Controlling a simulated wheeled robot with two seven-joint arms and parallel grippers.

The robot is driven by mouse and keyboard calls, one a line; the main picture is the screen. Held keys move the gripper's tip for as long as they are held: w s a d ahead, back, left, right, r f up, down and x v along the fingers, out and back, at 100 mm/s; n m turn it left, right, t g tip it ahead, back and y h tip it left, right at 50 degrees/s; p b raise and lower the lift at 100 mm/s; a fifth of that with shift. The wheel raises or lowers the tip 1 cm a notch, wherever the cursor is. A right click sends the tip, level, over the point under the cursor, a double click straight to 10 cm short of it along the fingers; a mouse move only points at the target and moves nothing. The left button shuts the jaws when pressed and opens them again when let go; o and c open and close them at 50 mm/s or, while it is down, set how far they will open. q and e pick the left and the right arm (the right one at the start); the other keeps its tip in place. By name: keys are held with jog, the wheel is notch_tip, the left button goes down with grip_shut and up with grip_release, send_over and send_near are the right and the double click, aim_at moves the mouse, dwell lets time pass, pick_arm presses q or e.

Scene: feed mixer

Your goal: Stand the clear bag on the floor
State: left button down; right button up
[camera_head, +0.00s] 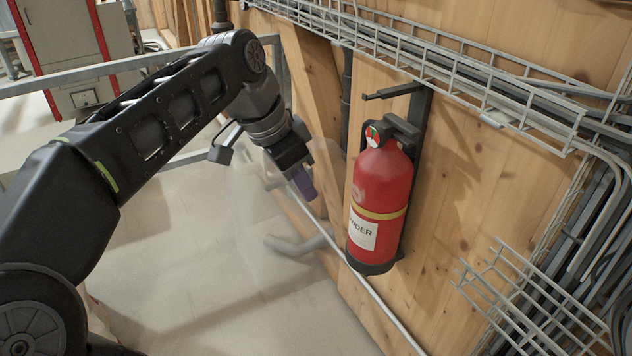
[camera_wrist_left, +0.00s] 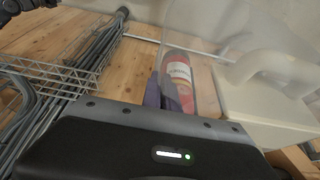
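The clear bag (camera_head: 262,215) is a faint, see-through sheet hanging below my left gripper in the head view. The bag (camera_wrist_left: 215,50) also shows in the left wrist view, with the wall and a red extinguisher seen through it. My left gripper (camera_head: 304,183) has purple fingertips that look close together at the bag's upper part. The same fingertips of my left gripper (camera_wrist_left: 163,92) show at the bag's edge in the wrist view. The bag's lower edge is too faint to place against the floor (camera_head: 180,265). My right gripper is in neither view.
A red fire extinguisher (camera_head: 380,200) hangs on the wooden wall (camera_head: 450,200), just right of my left gripper. Wire cable trays (camera_head: 440,55) line the wall. Open floor lies at lower left.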

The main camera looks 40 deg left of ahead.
pick_arm(q)
jog(key=shift+s+a+f, duration=0.1)
jog(key=shift+s, duration=0.4)
